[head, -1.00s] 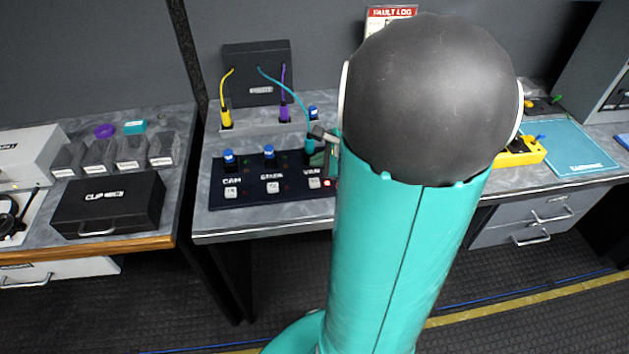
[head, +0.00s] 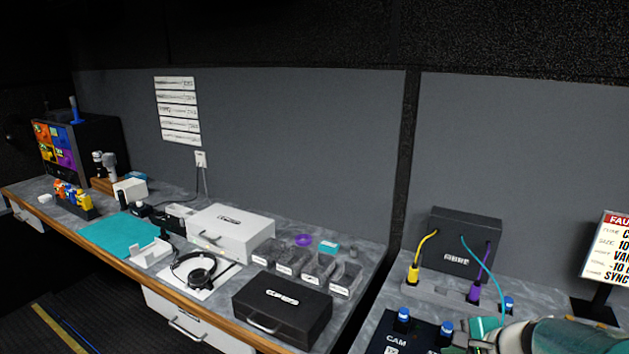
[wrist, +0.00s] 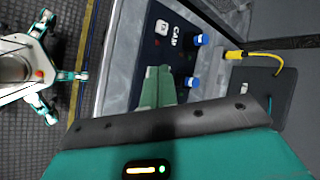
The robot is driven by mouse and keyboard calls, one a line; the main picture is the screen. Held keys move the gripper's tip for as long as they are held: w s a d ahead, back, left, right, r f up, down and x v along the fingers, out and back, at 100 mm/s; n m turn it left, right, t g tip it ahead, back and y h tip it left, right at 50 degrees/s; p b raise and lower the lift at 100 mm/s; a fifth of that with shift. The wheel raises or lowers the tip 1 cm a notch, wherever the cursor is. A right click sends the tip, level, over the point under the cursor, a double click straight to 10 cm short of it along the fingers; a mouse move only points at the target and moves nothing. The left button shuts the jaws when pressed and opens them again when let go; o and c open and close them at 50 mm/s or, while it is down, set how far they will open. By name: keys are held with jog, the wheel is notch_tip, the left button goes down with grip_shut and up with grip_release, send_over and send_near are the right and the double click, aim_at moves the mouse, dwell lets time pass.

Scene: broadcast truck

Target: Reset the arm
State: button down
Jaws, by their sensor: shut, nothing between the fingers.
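My gripper (wrist: 159,75) shows in the wrist view with its pale green fingers together and nothing between them. The fingers are over the dark control panel (wrist: 184,50) with blue knobs (wrist: 201,40) and white buttons. I cannot tell the gap between fingertips and panel. In the head view, part of my teal and grey arm fills the bottom right corner and covers part of the same panel (head: 397,338). A black box (head: 466,238) with yellow, teal and purple cables stands behind the panel.
On the left bench are a black case (head: 283,311), a white case (head: 231,229), clear bins (head: 319,266), headphones (head: 194,268) and a teal mat (head: 116,233). A fault log sign (head: 607,252) stands at the right. Dark open floor shows at lower left.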

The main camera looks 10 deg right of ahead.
jog(key=s+a+r+n+g+h, duration=0.1)
jog(key=s+a+r+n, duration=0.3)
jog(key=a+n, duration=0.3)
jog(key=s+a+r+n+g+h, duration=0.1)
jog(key=s+a+r+n+h, duration=0.1)
jog(key=s+a+r+n, duration=0.2)
jog(key=s+a+n, duration=0.2)
jog(key=a+n, duration=0.2)
jog(key=n, duration=0.2)
jog(key=shift+a, duration=0.25)
